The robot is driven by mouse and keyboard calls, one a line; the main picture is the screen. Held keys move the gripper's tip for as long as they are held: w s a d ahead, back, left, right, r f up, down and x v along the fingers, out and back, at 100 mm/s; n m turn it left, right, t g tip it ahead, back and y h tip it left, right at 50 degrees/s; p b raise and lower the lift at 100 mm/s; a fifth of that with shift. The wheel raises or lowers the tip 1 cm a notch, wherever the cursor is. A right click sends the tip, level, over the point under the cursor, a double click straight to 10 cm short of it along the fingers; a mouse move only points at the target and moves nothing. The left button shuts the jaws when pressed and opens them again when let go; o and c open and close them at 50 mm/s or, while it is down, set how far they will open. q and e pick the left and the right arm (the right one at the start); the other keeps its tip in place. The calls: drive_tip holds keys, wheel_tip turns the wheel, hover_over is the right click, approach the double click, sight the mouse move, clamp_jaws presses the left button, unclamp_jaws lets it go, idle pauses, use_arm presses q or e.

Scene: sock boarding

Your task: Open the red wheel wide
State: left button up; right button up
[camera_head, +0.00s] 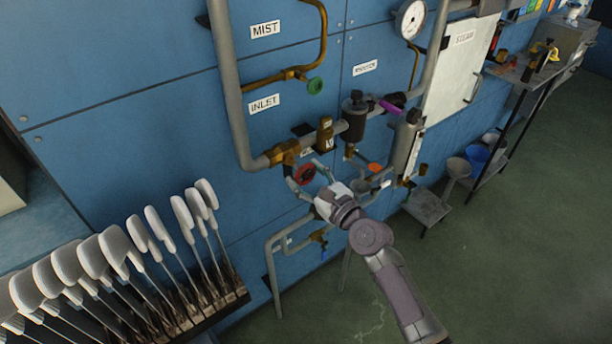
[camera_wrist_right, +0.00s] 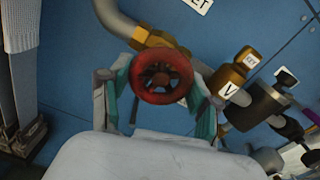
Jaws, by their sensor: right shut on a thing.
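The red wheel (camera_head: 305,174) is a small round handwheel with spokes, on the brass valve of the inlet pipe in the head view. In the right wrist view the red wheel (camera_wrist_right: 162,76) faces the camera, in the middle of the picture. My right gripper (camera_head: 307,181) reaches it from below right. In the right wrist view the teal-padded fingers of my right gripper (camera_wrist_right: 161,92) stand on both sides of the wheel and are closed on its rim. The brass valve body (camera_wrist_right: 157,40) shows behind the wheel. My left gripper is not seen.
An orange knob (camera_head: 374,168) and a brass fitting (camera_head: 325,134) are close to the right of the wheel. A green wheel (camera_head: 315,86) is above. White sock boards (camera_head: 117,245) stand in a rack at lower left. The floor (camera_head: 500,260) at right is clear.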

drive_tip(key=n, duration=0.6)
drive_tip(key=shift+d, duration=0.1)
drive_tip(key=n+b, duration=0.1)
drive_tip(key=n, duration=0.5)
drive_tip(key=shift+w+n, duration=0.1)
drive_tip(key=shift+n, duration=0.3)
drive_tip(key=n, duration=0.6)
drive_tip(key=shift+r, duration=0.15)
drive_tip(key=n, duration=0.5)
drive_tip(key=shift+n, duration=0.4)
drive_tip(key=n+p, duration=0.1)
drive_tip(key=n, duration=0.5)
drive_tip(key=shift+r, duration=0.1)
drive_tip(key=n, duration=0.6)
drive_tip(key=shift+n+p, duration=0.3)
drive_tip(key=shift+p, duration=0.1)
drive_tip(key=n, duration=0.5)
drive_tip(key=shift+s+a+n, duration=0.2)
drive_tip(key=shift+n, duration=0.1)
drive_tip(key=n, duration=0.5)
drive_tip(key=shift+f+n, duration=0.25)
drive_tip(key=shift+n, duration=0.05)
